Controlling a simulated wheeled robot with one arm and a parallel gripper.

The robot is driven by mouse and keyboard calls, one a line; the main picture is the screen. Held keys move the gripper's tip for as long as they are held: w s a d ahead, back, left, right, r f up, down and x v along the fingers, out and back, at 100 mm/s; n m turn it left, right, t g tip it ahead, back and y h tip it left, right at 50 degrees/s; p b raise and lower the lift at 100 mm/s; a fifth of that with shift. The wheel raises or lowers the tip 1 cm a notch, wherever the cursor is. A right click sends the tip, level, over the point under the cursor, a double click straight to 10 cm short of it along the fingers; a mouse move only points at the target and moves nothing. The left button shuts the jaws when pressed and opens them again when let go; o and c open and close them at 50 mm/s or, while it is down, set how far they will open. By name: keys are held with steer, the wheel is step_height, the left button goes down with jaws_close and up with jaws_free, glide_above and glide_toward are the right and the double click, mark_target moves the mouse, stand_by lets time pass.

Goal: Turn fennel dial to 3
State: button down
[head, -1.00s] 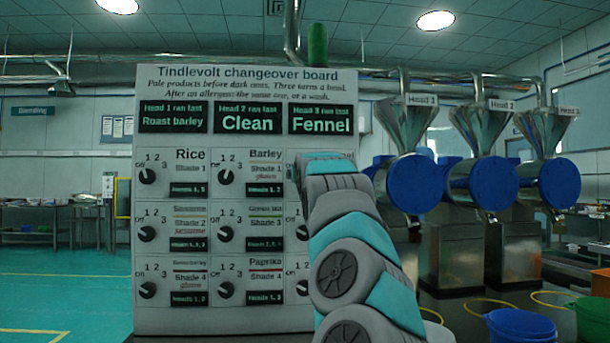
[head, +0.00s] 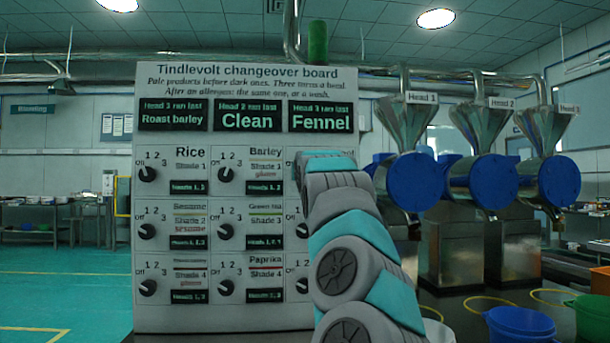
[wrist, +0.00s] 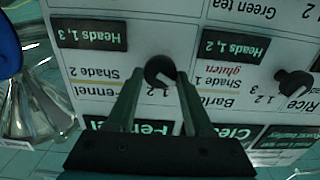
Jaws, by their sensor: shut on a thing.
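The fennel dial (wrist: 160,72) is a round black knob beside the upside-down Fennel label (wrist: 84,87) in the wrist view. My gripper (wrist: 160,84) is shut on it, one finger on each side. The numbers 1 and 2 show near the knob; which number it points at I cannot tell. In the head view my arm covers this dial and most of its column on the white changeover board (head: 240,76).
The rice dial (head: 147,174) and barley dial (head: 225,174) sit on the same row, left of my arm. More dials lie in rows below. Sieve heads with blue discs (head: 417,182) stand at right. A blue tub (head: 522,325) and green tub (head: 592,314) are at lower right.

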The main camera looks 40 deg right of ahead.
steer(key=m, duration=0.8)
steer(key=m+p, duration=0.1)
steer(key=m, duration=1.4)
steer(key=shift+s+d+f+m+p, duration=0.1)
steer(key=shift+f+m+p, duration=0.2)
steer(key=shift+m, duration=0.1)
stand_by(0.5)
steer(key=shift+c, duration=1.5)
jaws_free()
